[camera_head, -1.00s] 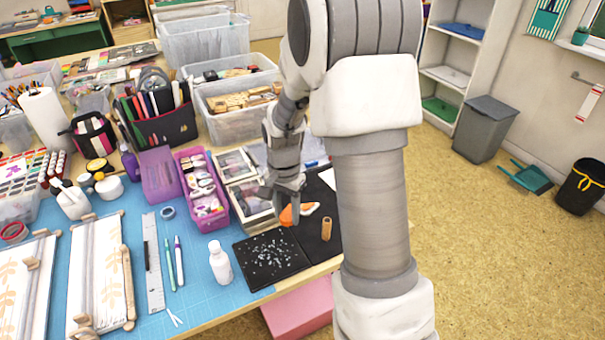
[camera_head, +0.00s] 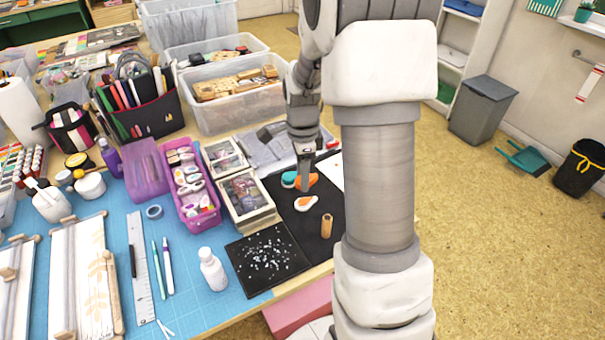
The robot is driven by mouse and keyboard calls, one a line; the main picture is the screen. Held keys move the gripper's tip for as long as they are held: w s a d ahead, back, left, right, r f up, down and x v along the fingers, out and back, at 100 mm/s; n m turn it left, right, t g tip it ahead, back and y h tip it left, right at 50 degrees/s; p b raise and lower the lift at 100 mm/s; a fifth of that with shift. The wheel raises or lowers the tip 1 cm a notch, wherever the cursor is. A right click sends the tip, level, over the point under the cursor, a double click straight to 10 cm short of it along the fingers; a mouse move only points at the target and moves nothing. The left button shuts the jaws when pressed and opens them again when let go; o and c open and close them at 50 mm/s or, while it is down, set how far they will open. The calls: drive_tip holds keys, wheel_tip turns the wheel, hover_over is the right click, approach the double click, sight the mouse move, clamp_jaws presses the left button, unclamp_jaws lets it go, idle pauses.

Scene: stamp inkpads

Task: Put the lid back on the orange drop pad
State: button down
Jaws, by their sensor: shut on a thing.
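The orange drop pad (camera_head: 306,203) lies uncovered on the black mat, showing a white rim around an orange middle. My gripper (camera_head: 304,183) points down just behind the pad, its fingers shut on the orange lid (camera_head: 312,180). The fingers hide part of the lid. The lid looks apart from the pad, but I cannot tell its exact height above the mat.
A teal pad (camera_head: 289,180) is just left of my gripper. A small wooden cylinder (camera_head: 326,226) stands in front of the orange pad. A speckled black sheet (camera_head: 267,258) and framed boxes (camera_head: 246,195) lie to the left. The black mat (camera_head: 302,229) has bare room.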

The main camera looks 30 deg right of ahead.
sight(302, 201)
drive_tip(key=shift+f+b, duration=1.7)
drive_tip(key=shift+f, duration=1.1)
drive_tip(key=shift+f, duration=0.6)
idle(1.0)
unclamp_jaws()
idle(0.5)
drive_tip(key=shift+r, duration=0.1)
